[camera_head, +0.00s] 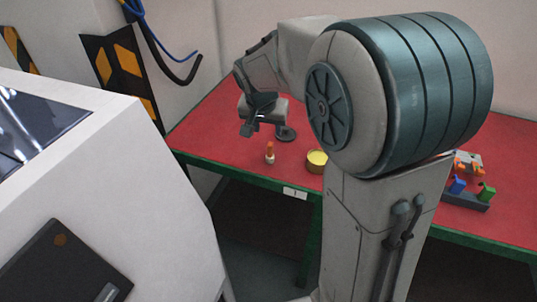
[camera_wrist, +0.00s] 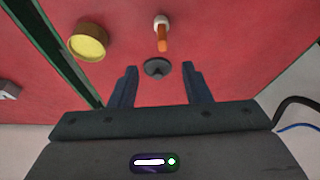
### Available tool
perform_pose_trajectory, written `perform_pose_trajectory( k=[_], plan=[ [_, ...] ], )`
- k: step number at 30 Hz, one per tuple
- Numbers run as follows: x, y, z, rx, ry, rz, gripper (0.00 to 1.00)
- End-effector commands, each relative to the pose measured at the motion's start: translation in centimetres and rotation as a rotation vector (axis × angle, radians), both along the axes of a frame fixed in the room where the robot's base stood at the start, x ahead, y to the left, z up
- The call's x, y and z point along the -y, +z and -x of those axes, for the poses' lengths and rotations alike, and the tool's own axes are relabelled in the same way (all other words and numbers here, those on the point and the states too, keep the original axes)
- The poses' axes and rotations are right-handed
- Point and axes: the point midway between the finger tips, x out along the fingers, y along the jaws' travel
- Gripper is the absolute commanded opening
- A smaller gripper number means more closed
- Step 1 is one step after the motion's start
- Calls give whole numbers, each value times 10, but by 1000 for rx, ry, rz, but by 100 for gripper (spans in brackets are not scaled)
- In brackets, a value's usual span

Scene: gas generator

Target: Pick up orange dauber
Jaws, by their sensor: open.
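The orange dauber (camera_head: 269,149) stands on the red table, its orange handle up and its lower end in a small white holder. It also shows in the wrist view (camera_wrist: 162,38), beyond the fingertips and near the top edge. My gripper (camera_head: 248,131) is above the table, to the left of and behind the dauber. In the wrist view my gripper (camera_wrist: 158,72) has its two dark fingers spread wide with nothing between them that I can see held. The gripper and the dauber are apart.
A round tin with yellow contents (camera_head: 316,160) stands right of the dauber. A dark round object (camera_wrist: 157,68) lies on the red table (camera_head: 222,131) below my gripper. A rack with coloured items (camera_head: 468,185) is at the right. A white machine (camera_head: 110,150) stands left.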

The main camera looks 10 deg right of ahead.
Motion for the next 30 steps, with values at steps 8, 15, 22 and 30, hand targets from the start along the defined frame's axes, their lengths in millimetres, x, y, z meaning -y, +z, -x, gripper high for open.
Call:
perform_pose_trajectory(
  k=[8, 15, 22, 30],
  plan=[
    [7, -45, -16, -5, -4, 3, 44],
    [13, -75, -29, -1, -3, 1, 44],
    [15, -89, -34, -1, -2, 2, 44],
    [20, -121, -47, -2, -2, 2, 44]
  ],
)
